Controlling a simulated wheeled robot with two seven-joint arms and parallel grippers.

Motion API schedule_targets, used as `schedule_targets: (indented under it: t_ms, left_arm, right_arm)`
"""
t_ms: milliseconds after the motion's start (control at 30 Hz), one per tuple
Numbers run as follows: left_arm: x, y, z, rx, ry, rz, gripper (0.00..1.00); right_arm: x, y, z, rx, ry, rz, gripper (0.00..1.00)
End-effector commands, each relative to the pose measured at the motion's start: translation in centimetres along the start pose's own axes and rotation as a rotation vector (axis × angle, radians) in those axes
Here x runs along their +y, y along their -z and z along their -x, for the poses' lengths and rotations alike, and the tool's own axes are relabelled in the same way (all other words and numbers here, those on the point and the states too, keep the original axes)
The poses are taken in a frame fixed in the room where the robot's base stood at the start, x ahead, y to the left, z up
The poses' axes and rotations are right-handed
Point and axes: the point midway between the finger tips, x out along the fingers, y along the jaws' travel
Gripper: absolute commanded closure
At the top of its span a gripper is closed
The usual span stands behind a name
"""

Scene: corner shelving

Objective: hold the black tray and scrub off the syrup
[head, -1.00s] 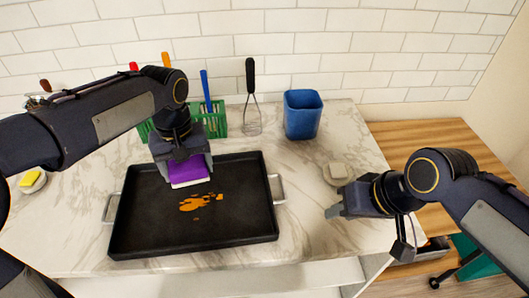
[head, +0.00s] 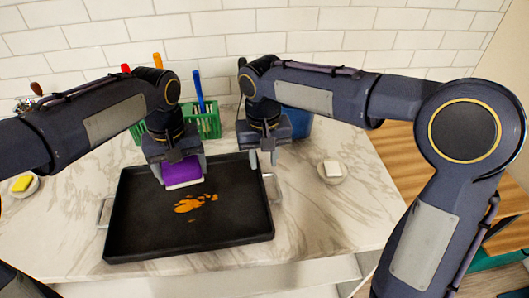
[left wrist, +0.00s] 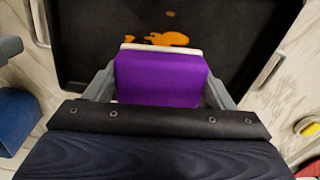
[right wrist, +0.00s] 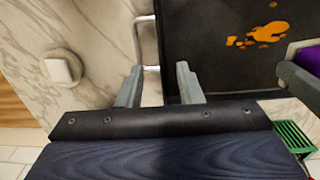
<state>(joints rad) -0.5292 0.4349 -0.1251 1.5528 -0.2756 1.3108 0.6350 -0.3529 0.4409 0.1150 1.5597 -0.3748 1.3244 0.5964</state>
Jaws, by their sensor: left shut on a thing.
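The black tray (head: 140,225) lies on the marble counter with a metal handle at each side. An orange-brown syrup patch (head: 190,204) with small spots lies near its middle. My left gripper (head: 180,182) is shut on a purple sponge (head: 182,171) with a pale underside. It holds the sponge over the back part of the tray, behind the syrup; I cannot tell if it touches. My right gripper (head: 263,160) is open and empty, pointing down above the tray's right handle (right wrist: 148,43). In the right wrist view its fingers (right wrist: 158,88) stand apart near that handle.
A green basket (head: 207,122) with brushes stands behind the tray. A blue container (head: 298,122) is partly hidden behind my right arm. A white sponge (head: 332,168) sits on a dish at right, a yellow one (head: 22,183) at far left. The front right counter is clear.

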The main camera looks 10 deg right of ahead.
Motion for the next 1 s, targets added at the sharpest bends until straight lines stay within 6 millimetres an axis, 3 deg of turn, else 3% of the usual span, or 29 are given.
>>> schedule_targets:
  t_ms: [300, 500, 700, 1000]
  left_arm:
    - [0.0, 0.0, 0.0, 0.0, 0.0, 0.0, 0.42]
    - [0.0, 0.0, 0.0, 0.0, 0.0, 0.0, 0.42]
    - [0.0, 0.0, 0.0, 0.0, 0.0, 0.0, 0.42]
    - [0.0, 0.0, 0.0, 0.0, 0.0, 0.0, 0.42]
  right_arm:
    - [0.1, -0.1, -6.1, -0.005, -0.001, 0.0, 0.67]
    - [0.1, -0.1, -9.1, -0.004, 0.0, 0.0, 0.67]
    - [0.1, -0.1, -10.5, -0.001, 0.001, 0.0, 0.67]
    - [0.1, -0.1, -10.7, -0.001, 0.002, 0.0, 0.67]
